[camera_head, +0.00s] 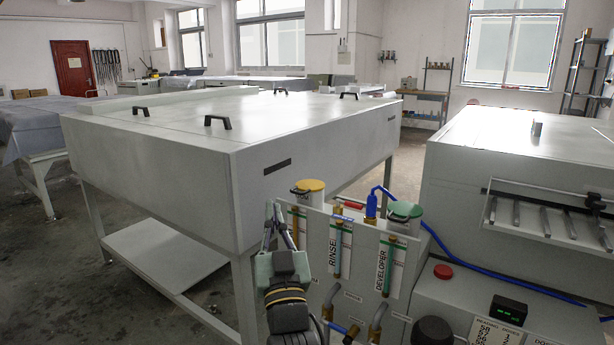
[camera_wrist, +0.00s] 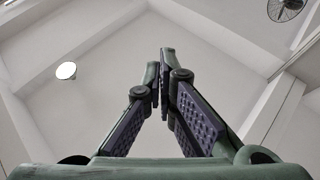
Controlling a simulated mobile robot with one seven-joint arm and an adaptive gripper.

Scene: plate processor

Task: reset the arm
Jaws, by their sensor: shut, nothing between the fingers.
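My gripper (camera_head: 274,212) shows at the lower middle of the head view, pointing upward in front of the large white table-like cabinet. In the wrist view its two fingers (camera_wrist: 163,60) come together at their tips, with nothing between them. Behind the fingers the wrist view shows only the ceiling (camera_wrist: 215,40), a round lamp (camera_wrist: 66,71) and a fan (camera_wrist: 286,8). My gripper is left of the panel with the rinse and developer labels; from this view I cannot tell whether it touches the panel.
The large white cabinet (camera_head: 170,150) with black handles fills the middle. The panel (camera_head: 318,250) carries hoses and valves, with yellow-lidded (camera_head: 311,186) and green-lidded (camera_head: 404,211) containers behind it. A white machine (camera_head: 520,170) with a red button (camera_head: 443,271) stands at right. Open floor (camera_head: 50,270) lies at left.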

